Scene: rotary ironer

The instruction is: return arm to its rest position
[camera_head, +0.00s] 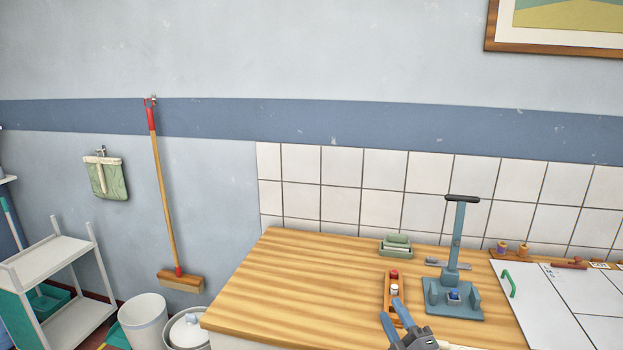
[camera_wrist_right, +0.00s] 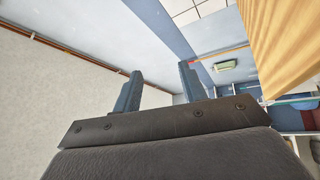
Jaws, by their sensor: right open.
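My right gripper (camera_head: 393,311) shows at the bottom of the head view, in front of the wooden worktop's (camera_head: 290,285) front part. Its two blue fingers are apart and nothing is between them. In the right wrist view the fingers of this gripper (camera_wrist_right: 160,88) also stand apart with an empty gap. A narrow wooden holder (camera_head: 387,291) with a red-topped and a white piece lies just beyond the fingertips in the picture; I cannot tell if they touch. My left gripper is not in view.
A blue stand with a black T-handle (camera_head: 459,240) is right of the gripper. A green dish (camera_head: 396,245) lies behind. White panels (camera_head: 570,300) lie at right. A broom (camera_head: 164,190), white bins (camera_head: 143,322) and a shelf (camera_head: 50,250) are left. The left worktop is clear.

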